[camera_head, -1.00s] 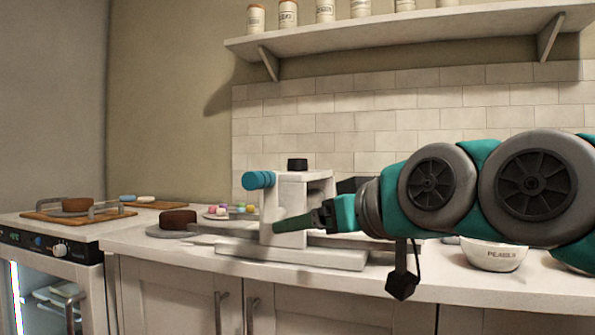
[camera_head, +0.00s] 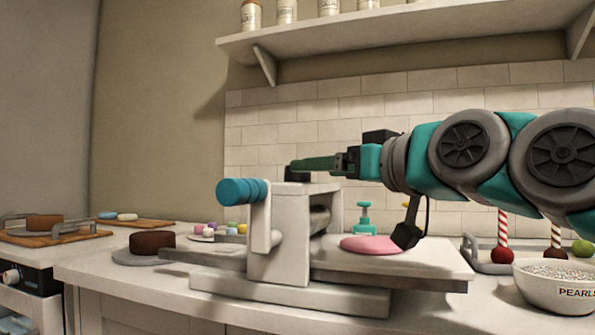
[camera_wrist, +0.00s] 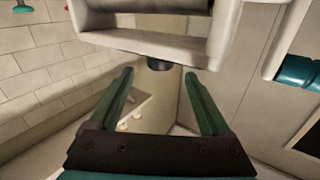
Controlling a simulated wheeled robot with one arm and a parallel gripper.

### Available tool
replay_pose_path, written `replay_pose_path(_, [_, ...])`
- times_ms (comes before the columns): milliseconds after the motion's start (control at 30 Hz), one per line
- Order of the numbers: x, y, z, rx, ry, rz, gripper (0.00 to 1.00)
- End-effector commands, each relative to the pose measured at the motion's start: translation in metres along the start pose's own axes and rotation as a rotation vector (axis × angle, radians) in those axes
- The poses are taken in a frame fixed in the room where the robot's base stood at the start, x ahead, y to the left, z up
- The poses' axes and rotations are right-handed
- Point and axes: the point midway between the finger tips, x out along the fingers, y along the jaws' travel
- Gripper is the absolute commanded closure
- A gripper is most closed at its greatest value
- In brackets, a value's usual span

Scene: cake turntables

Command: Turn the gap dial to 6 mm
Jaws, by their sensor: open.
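The white sheeter (camera_head: 278,240) stands on the counter, with a teal crank handle (camera_head: 242,191) at its left. The black gap dial (camera_head: 297,174) sits on top of its housing; no scale or number is legible. My gripper (camera_head: 294,165) is level with the dial's top in the head view, its green fingers overlapping the dial's upper edge. In the wrist view, the fingers of my gripper (camera_wrist: 158,74) are spread apart and empty. The dark dial (camera_wrist: 158,65) appears between their tips there; I cannot tell whether either finger touches it.
A pink disc (camera_head: 372,245) lies on the sheeter's bed. A bowl of pearls (camera_head: 560,292) and striped sticks (camera_head: 503,230) stand at right. A teal-topped pump bottle (camera_head: 364,220) is behind the bed. A brown cake (camera_head: 152,243) is at left. The shelf (camera_head: 400,28) hangs above.

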Motion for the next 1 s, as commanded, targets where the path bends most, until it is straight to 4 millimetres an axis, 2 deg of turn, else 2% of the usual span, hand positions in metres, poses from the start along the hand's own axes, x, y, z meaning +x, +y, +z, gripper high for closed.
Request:
replay_pose_path(433, [0.061,0.0,0.001,0.0,-0.001,0.0,0.18])
replay_pose_path(567, [0.069,0.0,0.0,0.0,0.0,0.0,0.18])
replay_pose_path(800, [0.07,0.0,0.0,0.0,0.0,0.0,0.18])
replay_pose_path(1000, [0.07,0.0,0.0,0.0,0.0,0.0,0.41])
